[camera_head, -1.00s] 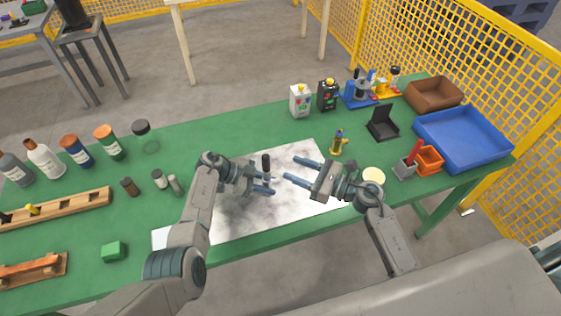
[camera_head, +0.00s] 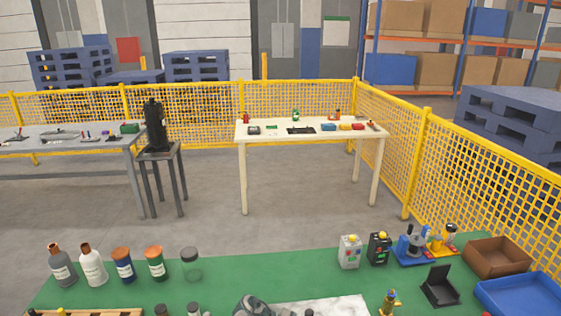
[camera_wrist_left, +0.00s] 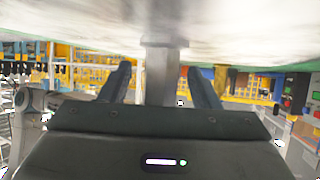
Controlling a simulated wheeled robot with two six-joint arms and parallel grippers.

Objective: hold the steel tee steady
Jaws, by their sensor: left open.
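In the left wrist view the steel tee appears as a plain grey post (camera_wrist_left: 160,62), in line with the pale mat (camera_wrist_left: 80,22) along the top of the picture. My left gripper (camera_wrist_left: 160,80) is open, with one dark finger on each side of the post. Gaps show between the post and both fingers. The tee's far end is hidden behind the gripper body. In the head view only a grey part of my left arm shows at the bottom edge. My right gripper is not seen there.
On the green bench (camera_head: 270,275), several bottles and jars (camera_head: 123,265) stand at the left. Two button boxes (camera_head: 349,252), a brown bin (camera_head: 497,255) and a blue tray (camera_head: 525,294) are at the right. A yellow mesh fence (camera_head: 470,170) and a cream table (camera_head: 310,131) stand beyond.

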